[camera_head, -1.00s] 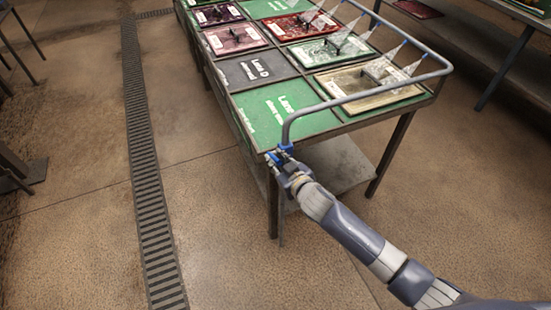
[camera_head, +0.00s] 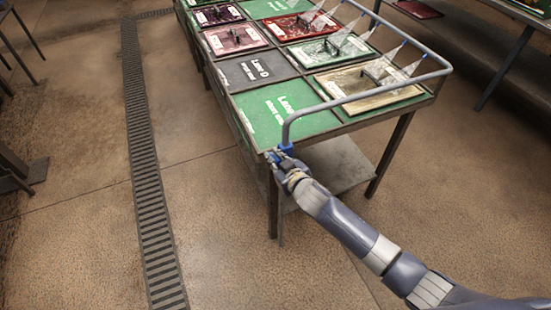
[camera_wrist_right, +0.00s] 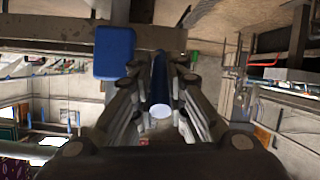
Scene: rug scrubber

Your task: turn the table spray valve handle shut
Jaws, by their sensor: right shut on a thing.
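The blue valve (camera_head: 285,148) sits at the near corner of the wash table, at the foot of the grey spray pipe (camera_head: 350,101). In the right wrist view a blue block (camera_wrist_right: 114,52) shows at upper left, and the blue handle (camera_wrist_right: 158,88) with a pale round end lies between my fingers. My right gripper (camera_head: 276,158) is shut on this handle; it also shows in the right wrist view (camera_wrist_right: 160,105). The fingers partly hide the handle. Pale fans of spray (camera_head: 384,68) hang from the pipe's nozzles. My left gripper is out of view.
The table (camera_head: 300,135) carries several rugs on green and grey lane panels. A table leg (camera_head: 272,205) stands close to my right gripper. A floor drain grate (camera_head: 148,180) runs along the left. Another table (camera_head: 480,40) stands at upper right. The floor between is clear.

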